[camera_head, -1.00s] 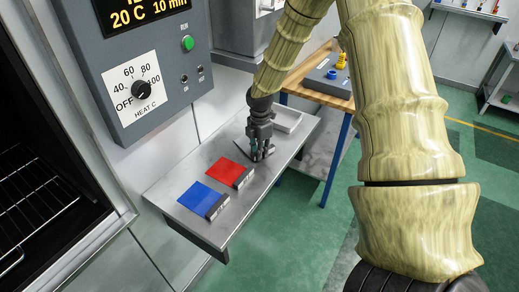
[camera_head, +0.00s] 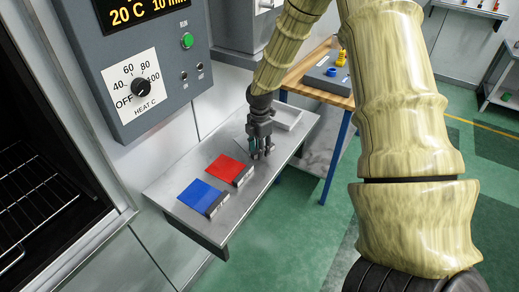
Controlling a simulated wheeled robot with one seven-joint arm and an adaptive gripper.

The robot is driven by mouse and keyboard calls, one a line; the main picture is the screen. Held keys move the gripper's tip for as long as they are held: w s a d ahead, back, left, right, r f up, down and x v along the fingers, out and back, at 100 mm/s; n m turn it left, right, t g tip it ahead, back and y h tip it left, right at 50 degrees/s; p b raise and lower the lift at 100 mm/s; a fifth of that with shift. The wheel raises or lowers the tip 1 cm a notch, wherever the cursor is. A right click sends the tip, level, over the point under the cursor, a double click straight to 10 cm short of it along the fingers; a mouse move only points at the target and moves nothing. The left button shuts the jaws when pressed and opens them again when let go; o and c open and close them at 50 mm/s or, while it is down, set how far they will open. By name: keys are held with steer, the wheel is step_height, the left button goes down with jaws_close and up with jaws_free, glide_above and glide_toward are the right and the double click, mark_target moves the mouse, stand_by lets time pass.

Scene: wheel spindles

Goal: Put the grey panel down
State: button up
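The grey panel (camera_head: 241,143) is hard to pick out against the metal shelf (camera_head: 228,218). It appears to lie flat on the shelf, to the right of the red panel, partly hidden by my gripper. My gripper (camera_head: 261,155) points down over the panel's near right end, where its end block would be. Its fingers look spread apart, with a gap between them. The block itself is mostly hidden, and I cannot tell whether the fingertips still touch it.
A red panel (camera_head: 224,166) and a blue panel (camera_head: 198,194), each with a dark end block, lie on the shelf to the left. A pale tray (camera_head: 288,118) is behind my gripper. The control box (camera_head: 150,70) overhangs on the left. Open floor lies right of the shelf.

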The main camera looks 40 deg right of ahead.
step_height(320, 180, up, 12)
steer(key=b, duration=0.3)
stand_by(0.4)
steer(key=shift+a+f, duration=0.1)
steer(key=shift+f, duration=0.05)
